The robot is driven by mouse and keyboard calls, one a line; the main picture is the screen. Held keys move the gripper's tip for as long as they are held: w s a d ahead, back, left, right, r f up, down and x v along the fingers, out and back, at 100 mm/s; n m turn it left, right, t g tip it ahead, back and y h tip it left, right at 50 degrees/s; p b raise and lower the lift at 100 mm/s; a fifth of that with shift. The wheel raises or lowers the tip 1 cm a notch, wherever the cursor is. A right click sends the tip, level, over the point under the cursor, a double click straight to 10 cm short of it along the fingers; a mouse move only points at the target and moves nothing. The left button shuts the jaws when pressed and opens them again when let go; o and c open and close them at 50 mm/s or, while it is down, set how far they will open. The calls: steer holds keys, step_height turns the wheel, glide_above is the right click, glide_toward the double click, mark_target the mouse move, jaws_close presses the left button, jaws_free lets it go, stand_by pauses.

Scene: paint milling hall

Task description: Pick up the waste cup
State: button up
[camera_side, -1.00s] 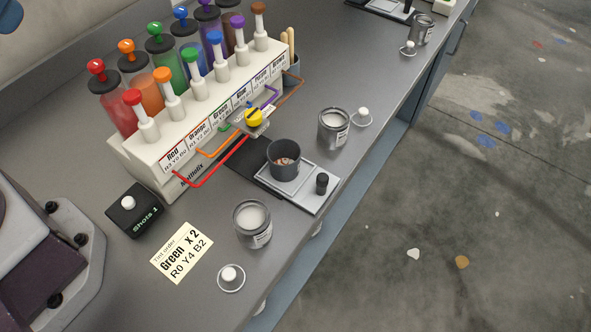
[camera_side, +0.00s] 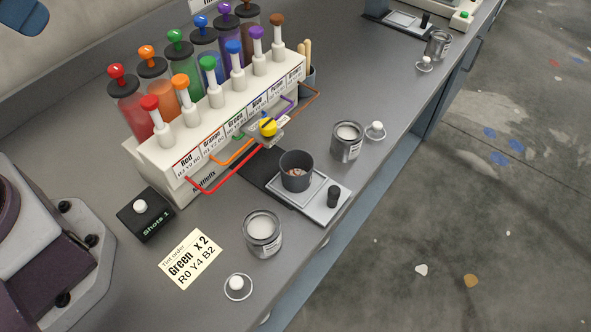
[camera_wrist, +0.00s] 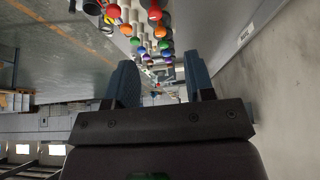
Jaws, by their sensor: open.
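A dark grey open cup (camera_side: 296,178), which looks like the waste cup, stands upright on a small scale (camera_side: 325,205) in the side view. Some pinkish-brown matter lies inside it. My gripper (camera_wrist: 161,72) shows in the wrist view with its two blue-grey fingers apart and nothing between them. It points along the row of coloured knobs (camera_wrist: 155,14). The cup cannot be made out in the wrist view, and the gripper's distance from it cannot be told.
A white tint dispenser (camera_side: 225,115) with coloured tubes stands behind the cup. Paint tins stand on either side, one in front (camera_side: 263,236) and one behind (camera_side: 346,142). A tint order card (camera_side: 190,259) and black counter box (camera_side: 146,215) lie left. The bench edge is close on the right.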

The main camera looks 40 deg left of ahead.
steer(key=o, duration=0.7)
